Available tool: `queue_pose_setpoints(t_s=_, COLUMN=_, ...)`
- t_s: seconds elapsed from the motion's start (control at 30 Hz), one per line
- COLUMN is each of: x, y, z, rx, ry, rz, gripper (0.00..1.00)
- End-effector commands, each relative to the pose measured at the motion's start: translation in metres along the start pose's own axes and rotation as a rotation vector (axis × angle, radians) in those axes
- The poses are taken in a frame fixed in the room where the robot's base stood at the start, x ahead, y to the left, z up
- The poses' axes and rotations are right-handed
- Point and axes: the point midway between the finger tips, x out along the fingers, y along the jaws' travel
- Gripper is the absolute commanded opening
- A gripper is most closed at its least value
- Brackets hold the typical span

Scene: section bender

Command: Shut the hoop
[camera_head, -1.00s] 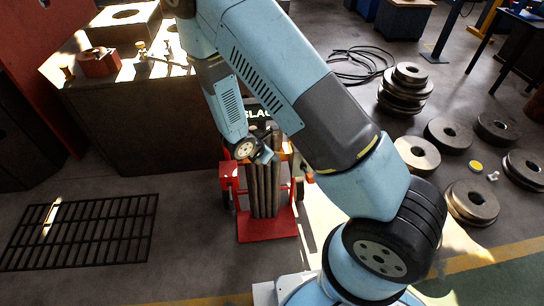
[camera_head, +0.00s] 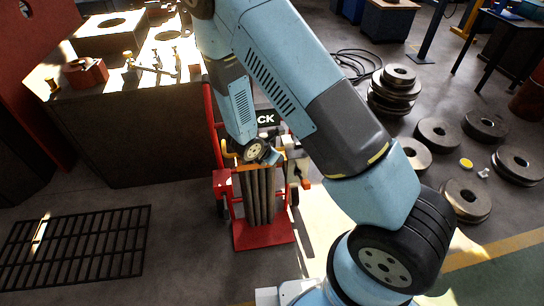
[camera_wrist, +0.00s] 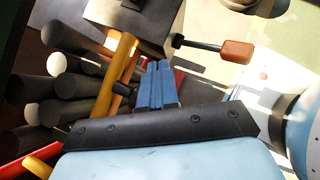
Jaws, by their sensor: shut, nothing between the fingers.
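The hoop (camera_wrist: 118,72) is a yellow-orange bar in the wrist view, running across the ends of several dark rods (camera_wrist: 70,85). In the head view the hoop (camera_head: 230,158) shows in part at the top of the rods (camera_head: 257,195), which stand upright in a red trolley (camera_head: 264,236). The arm hides the rest of the hoop, and I cannot tell how far it stands open. My gripper (camera_wrist: 158,68) has its blue fingers together and empty, just right of the hoop bar. In the head view my gripper (camera_head: 274,155) is at the rod tops. Contact with the hoop is unclear.
A red-tipped lever (camera_wrist: 237,50) on a grey block is close beyond my fingers. A workbench (camera_head: 130,125) with tools stands at the left. A floor grate (camera_head: 75,245) lies at the lower left. Heavy discs (camera_head: 466,198) lie on the floor at right.

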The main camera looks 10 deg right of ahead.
Motion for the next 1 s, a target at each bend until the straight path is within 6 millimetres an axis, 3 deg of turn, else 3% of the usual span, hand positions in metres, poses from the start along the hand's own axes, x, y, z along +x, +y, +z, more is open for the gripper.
queue_pose_setpoints(t_s=0.1, x=-0.009, y=-0.013, z=-0.005, rx=-0.003, ry=0.002, rz=0.0, gripper=0.0)
queue_pose_setpoints(t_s=0.6, x=-0.072, y=-0.053, z=0.013, rx=-0.001, ry=0.0, rz=0.004, gripper=0.0)
queue_pose_setpoints(t_s=1.0, x=-0.09, y=-0.066, z=0.018, rx=-0.002, ry=-0.001, rz=0.002, gripper=0.0)
